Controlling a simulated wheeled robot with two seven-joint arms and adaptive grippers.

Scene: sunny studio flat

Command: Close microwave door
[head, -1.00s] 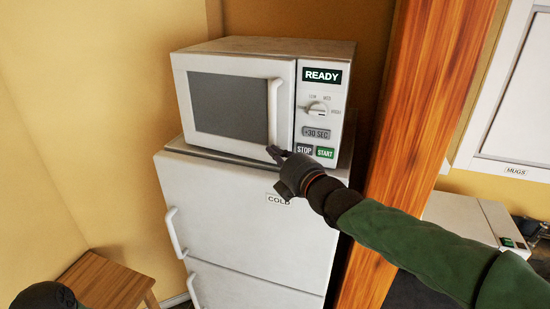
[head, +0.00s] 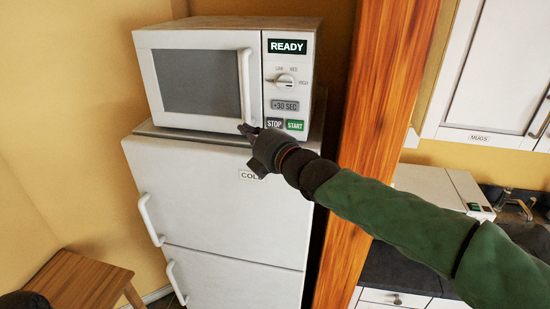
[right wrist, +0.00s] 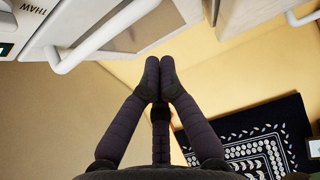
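The white microwave (head: 285,110) stands on top of the fridge. Its door (head: 160,112), with a grey window and a white vertical handle (head: 246,85), looks flush with the control panel in the head view; I see no clear gap. My right gripper (head: 244,129) is at the lower end of the handle, by the door's bottom right corner; I cannot tell whether it touches. In the right wrist view its fingertips (right wrist: 160,62) meet with nothing between them, and the handle (right wrist: 100,42) is to their left. A dark part, probably my left gripper (head: 25,301), shows at the bottom left edge, its fingers hidden.
The white fridge (head: 215,205) has handles on its left side. A wooden post (head: 378,120) stands close to its right, behind my right forearm. A wooden stool (head: 80,278) is at the lower left. Cupboards and a counter (head: 400,272) are at the right.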

